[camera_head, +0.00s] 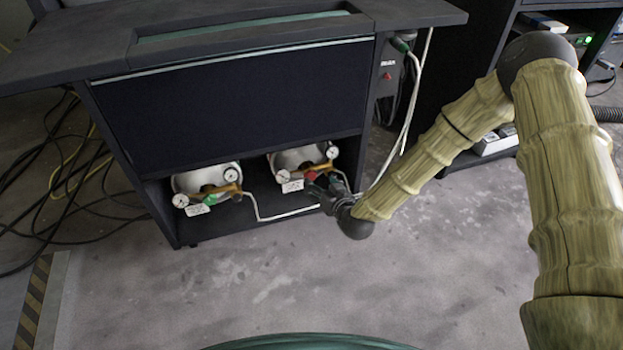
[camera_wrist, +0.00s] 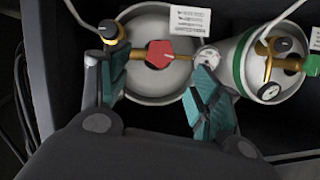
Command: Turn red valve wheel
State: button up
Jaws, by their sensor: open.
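The red valve wheel (camera_wrist: 160,53) sits on the brass fitting of a pale gas cylinder (camera_wrist: 150,88). In the wrist view it lies between the two teal-padded fingers of my open gripper (camera_wrist: 160,68), with space on both sides, so the fingers do not appear to touch it. In the head view the red wheel (camera_head: 311,176) shows small at the right cylinder, with my gripper (camera_head: 322,186) right at it. My gripper partly hides that fitting. How far the fingertips reach past the wheel in depth I cannot tell.
A second cylinder (camera_head: 207,178) with a green valve wheel (camera_head: 210,200) lies beside it in the dark cabinet (camera_head: 225,100). Round gauges (camera_wrist: 208,57) and a white label (camera_wrist: 190,20) sit close to the fingers. A white hose (camera_head: 408,110) hangs near my arm. The floor in front is clear.

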aim_at(311, 177)
jog(key=b+x, duration=0.3)
jog(key=x, duration=0.5)
jog(key=shift+s+f, duration=0.1)
jog(key=shift+w+a+f+b, duration=0.2)
jog(key=shift+w+b, duration=0.3)
jog(key=shift+w, duration=0.15)
jog(key=c, duration=1.1)
